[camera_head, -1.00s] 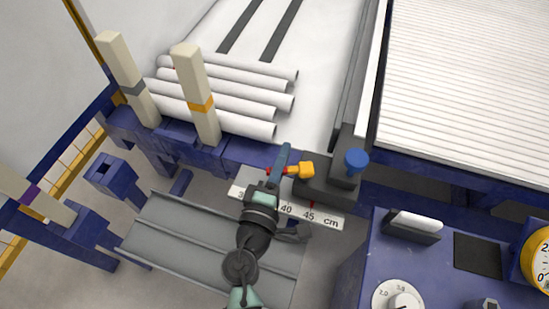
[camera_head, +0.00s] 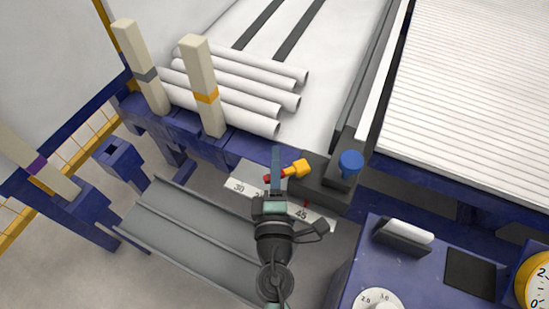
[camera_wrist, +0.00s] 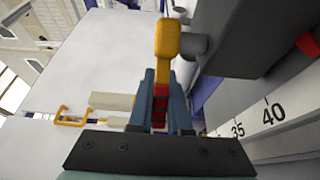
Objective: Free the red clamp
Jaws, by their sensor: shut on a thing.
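A small lever with a yellow knob (camera_head: 296,169) and a red part (camera_head: 273,179) sits beside a dark grey block (camera_head: 320,180) above the scale. My gripper (camera_head: 277,160) is at the red part, left of the knob. In the wrist view, my gripper's fingers (camera_wrist: 160,98) are closed around the red part (camera_wrist: 160,103), with the yellow knob (camera_wrist: 167,40) standing beyond the fingertips. A grey stub shows between the knob and the block (camera_wrist: 240,35).
A white scale strip (camera_head: 265,197) marked in numbers runs below the block. A blue knob (camera_head: 350,165) tops the block. White pipes (camera_head: 235,90) lie behind cream posts (camera_head: 202,85). A grey trough (camera_head: 195,230) lies left of my arm. A blue control box (camera_head: 400,275) stands right.

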